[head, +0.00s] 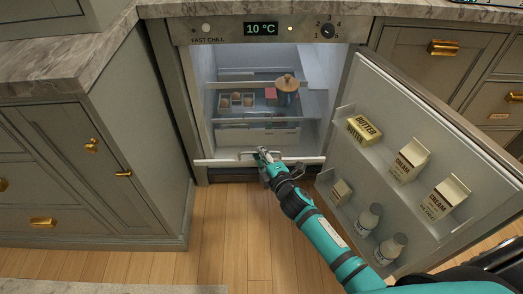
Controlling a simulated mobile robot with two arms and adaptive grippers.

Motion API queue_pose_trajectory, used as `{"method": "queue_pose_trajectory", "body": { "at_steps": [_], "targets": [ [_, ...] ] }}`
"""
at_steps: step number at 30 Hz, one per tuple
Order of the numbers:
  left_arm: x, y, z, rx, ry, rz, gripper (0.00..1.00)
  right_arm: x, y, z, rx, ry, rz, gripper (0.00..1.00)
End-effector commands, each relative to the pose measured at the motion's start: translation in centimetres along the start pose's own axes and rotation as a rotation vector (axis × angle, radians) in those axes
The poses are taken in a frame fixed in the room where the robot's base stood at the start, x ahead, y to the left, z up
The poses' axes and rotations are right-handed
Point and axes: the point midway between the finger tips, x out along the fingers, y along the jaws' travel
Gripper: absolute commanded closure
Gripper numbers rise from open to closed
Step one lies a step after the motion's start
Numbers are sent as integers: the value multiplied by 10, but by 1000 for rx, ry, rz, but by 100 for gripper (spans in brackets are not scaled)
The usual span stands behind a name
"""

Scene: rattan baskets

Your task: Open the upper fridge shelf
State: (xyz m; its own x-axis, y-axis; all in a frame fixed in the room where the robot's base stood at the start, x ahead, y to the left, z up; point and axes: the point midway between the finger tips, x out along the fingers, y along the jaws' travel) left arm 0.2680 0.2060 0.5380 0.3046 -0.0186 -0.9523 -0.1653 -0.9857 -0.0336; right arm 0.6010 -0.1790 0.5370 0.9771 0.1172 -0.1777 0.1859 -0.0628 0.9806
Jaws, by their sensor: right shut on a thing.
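The fridge (183,80) stands under the counter with its door (352,92) swung wide open to the right. Inside, the upper shelf (228,84) is a thin pale edge across the compartment. Below it a level holds an egg tray, a pink item and a jar with a brown lid. A pale drawer front (258,136) is lower down. My right gripper (262,154) is in front of the fridge's lower opening, shut on a thin pale handle (246,154). Which shelf or drawer the handle belongs to is hard to tell. My left gripper is out of view.
The open door holds butter (364,130), cream cartons (409,161) and bottles (369,219) beside my right arm. Cabinets (85,165) stand on the left, others (420,55) behind the door. The wooden floor (225,235) in front is clear.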

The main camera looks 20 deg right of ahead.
Motion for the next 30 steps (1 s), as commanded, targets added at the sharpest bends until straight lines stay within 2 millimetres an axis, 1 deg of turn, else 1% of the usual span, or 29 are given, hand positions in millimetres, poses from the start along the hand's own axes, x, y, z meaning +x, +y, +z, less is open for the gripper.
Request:
{"method": "queue_pose_trajectory", "body": {
  "at_steps": [12,13,15,23,26,29,30],
  "targets": [
    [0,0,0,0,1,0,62,-1,2,0,4,-1,4,100],
    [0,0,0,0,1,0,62,-1,2,0,4,-1,4,90],
    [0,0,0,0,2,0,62,-1,2,0,3,-1,4,81],
    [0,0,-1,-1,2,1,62,-2,1,0,1,0,2,81],
    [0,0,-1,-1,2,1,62,-8,0,0,0,0,1,81],
    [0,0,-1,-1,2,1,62,-23,-1,0,0,0,0,81],
    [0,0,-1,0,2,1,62,-31,-1,0,0,0,0,81]
  ]
}}
